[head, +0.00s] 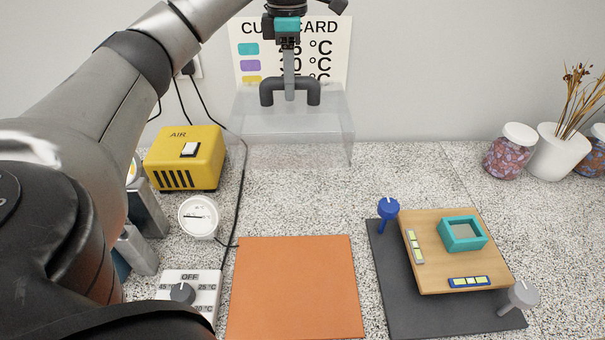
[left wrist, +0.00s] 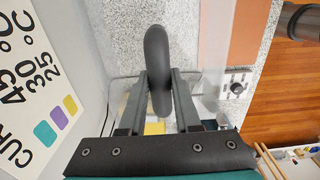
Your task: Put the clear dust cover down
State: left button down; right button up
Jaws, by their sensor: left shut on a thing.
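The clear dust cover (head: 338,124) is a see-through box with a dark grey bar handle on top. My left gripper (head: 289,92) points down from above and is shut on that handle. In the left wrist view the two fingers (left wrist: 160,88) close on the dark handle (left wrist: 156,50), and the clear cover shows faintly behind it. The cover is upright in front of the back wall, over the back of the speckled counter. I cannot tell for sure whether its lower edge touches the counter. My right gripper is in neither view.
An orange mat (head: 295,290) lies front centre. Right of it, a dark mat (head: 385,278) bears a wooden board (head: 432,270) with a teal mould (head: 463,233). A yellow AIR box (head: 185,158), a gauge (head: 199,217) and a dial panel (head: 190,292) stand left. Jars (head: 508,152) stand back right.

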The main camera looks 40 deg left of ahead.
aim_at(290, 103)
pick_arm(q)
notch_tip(290, 103, down, 18)
jog(key=b, duration=0.3)
jog(key=shift+f, duration=0.25)
jog(key=c, duration=0.6)
grip_release()
notch_tip(290, 103, up, 12)
jog(key=shift+r+p, duration=0.1)
jog(key=shift+p, duration=0.7)
